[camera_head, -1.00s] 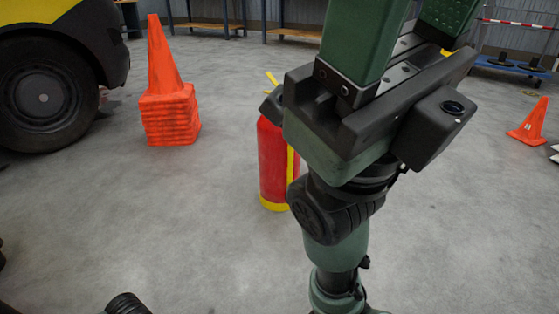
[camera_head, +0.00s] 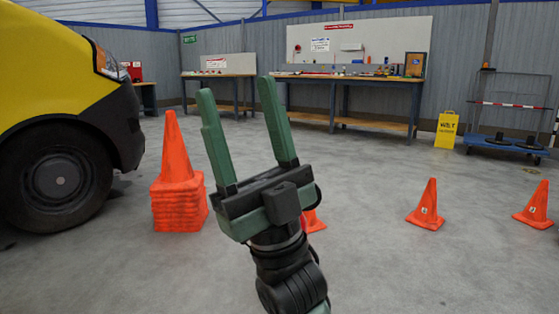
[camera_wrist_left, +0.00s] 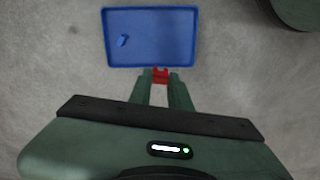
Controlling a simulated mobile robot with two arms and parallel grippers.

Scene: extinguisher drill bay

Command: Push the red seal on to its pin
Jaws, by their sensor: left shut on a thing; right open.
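In the left wrist view, my left gripper (camera_wrist_left: 160,76) is shut on a small red piece (camera_wrist_left: 160,73), which looks like the red seal. Its fingers cover the sides of the piece. The gripper is over the grey floor, by the near edge of a blue tray (camera_wrist_left: 198,30) in the picture. My right gripper (camera_head: 236,88) stands in the middle of the head view, fingers up, open and empty. The pin and the fire extinguisher are not in view now.
Stacked orange cones (camera_head: 180,205) stand beside a yellow vehicle (camera_head: 50,70). Single cones (camera_head: 425,206) stand at right. Workbenches (camera_head: 345,80), a yellow sign (camera_head: 446,130) and a blue trolley (camera_head: 505,146) line the back. Open floor lies between.

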